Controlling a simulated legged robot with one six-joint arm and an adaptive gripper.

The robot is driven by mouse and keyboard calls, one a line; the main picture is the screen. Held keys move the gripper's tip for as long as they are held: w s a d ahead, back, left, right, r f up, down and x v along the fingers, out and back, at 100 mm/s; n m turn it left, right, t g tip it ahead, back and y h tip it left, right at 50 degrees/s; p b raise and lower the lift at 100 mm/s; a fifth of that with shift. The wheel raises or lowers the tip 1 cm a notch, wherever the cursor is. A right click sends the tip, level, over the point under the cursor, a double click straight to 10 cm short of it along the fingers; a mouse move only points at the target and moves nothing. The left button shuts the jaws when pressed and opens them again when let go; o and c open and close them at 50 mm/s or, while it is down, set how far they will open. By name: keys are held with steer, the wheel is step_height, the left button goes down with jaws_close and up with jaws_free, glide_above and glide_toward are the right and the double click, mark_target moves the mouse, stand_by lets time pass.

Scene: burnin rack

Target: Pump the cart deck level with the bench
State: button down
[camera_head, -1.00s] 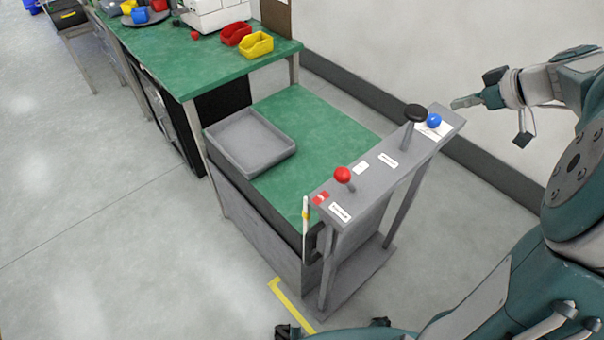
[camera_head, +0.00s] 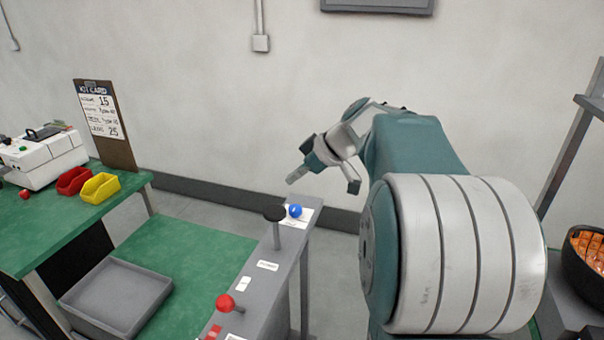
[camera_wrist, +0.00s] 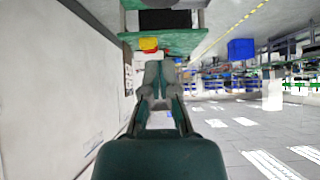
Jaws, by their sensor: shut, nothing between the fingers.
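The cart deck (camera_head: 190,246) is a green surface in the head view, lower than the green bench (camera_head: 40,232) to its left. A grey console along the cart's right side carries a black-knobbed lever (camera_head: 275,214), a red-knobbed lever (camera_head: 226,303) and a blue ball (camera_head: 295,211). My gripper (camera_head: 291,179) is shut and empty, above and beyond the blue ball, apart from the levers. In the wrist view my gripper (camera_wrist: 160,66) points toward a green surface with a yellow bin. The cart's lower body is out of the head view.
A grey tray (camera_head: 118,296) sits on the deck's left. The bench holds a red bin (camera_head: 73,180), a yellow bin (camera_head: 100,187), a white machine (camera_head: 42,160) and a kit card clipboard (camera_head: 106,122). The wall stands close behind. A dark bowl (camera_head: 588,262) is at far right.

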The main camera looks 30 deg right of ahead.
mark_target(268, 209)
steer(key=x, duration=0.2)
steer(key=a+x, duration=0.1)
steer(key=x, duration=0.2)
steer(key=shift+a, duration=0.1)
steer(key=f, duration=0.2)
steer(key=d+f, duration=0.1)
steer(key=f, duration=0.1)
steer(key=shift+w+f, duration=0.1)
steer(key=shift+a, duration=0.1)
steer(key=shift+a, duration=0.25)
